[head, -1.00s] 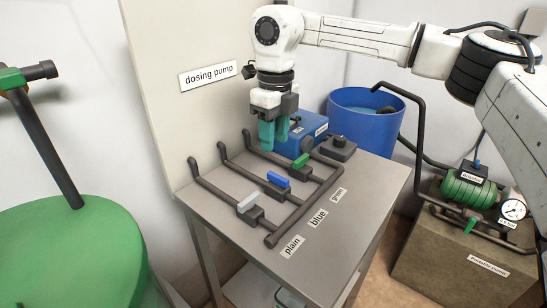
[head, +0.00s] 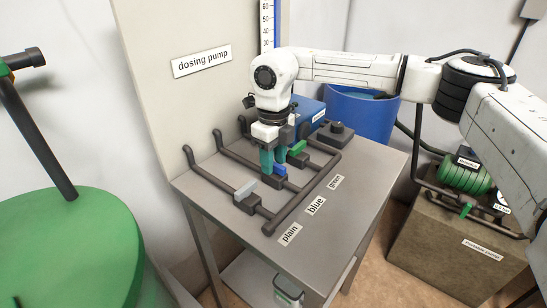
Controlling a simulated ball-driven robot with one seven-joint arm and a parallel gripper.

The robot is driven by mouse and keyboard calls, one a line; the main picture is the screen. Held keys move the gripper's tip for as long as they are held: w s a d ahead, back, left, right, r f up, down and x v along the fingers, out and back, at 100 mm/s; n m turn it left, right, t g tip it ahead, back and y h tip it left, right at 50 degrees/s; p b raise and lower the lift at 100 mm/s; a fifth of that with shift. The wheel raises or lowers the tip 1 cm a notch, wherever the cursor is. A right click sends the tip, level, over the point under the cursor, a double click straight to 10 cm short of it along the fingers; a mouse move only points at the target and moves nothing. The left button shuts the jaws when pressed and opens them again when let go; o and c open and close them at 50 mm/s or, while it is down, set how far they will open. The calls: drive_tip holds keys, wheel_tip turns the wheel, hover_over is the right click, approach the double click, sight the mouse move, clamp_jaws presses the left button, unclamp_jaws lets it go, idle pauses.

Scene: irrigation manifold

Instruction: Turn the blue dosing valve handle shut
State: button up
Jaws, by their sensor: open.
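The blue dosing valve handle (head: 279,169) sits on the middle pipe of the manifold on the grey table, partly hidden by my fingers. My gripper (head: 273,166) points straight down with its teal fingers apart, its tips right at the blue handle. I cannot tell whether the fingers touch it or straddle it fully. The "blue" label (head: 316,206) lies on the table in front of that pipe.
A grey handle (head: 245,190) is on the "plain" pipe to the left. A green handle (head: 297,147) is close on the right of my fingers. The blue pump box (head: 309,112) and a backboard (head: 185,100) stand behind. The table's front strip is clear.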

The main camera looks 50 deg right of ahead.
drive_tip(key=shift+c, duration=0.2)
clamp_jaws()
drive_tip(key=shift+n, duration=0.3)
drive_tip(key=n, duration=0.3)
drive_tip(key=shift+n, duration=0.4)
drive_tip(key=n, duration=0.4)
drive_tip(key=shift+a+n, duration=0.15)
drive_tip(key=shift+n, duration=0.15)
drive_tip(key=n, duration=0.8)
drive_tip(key=shift+s+n, duration=0.1)
drive_tip(key=shift+n, duration=0.5)
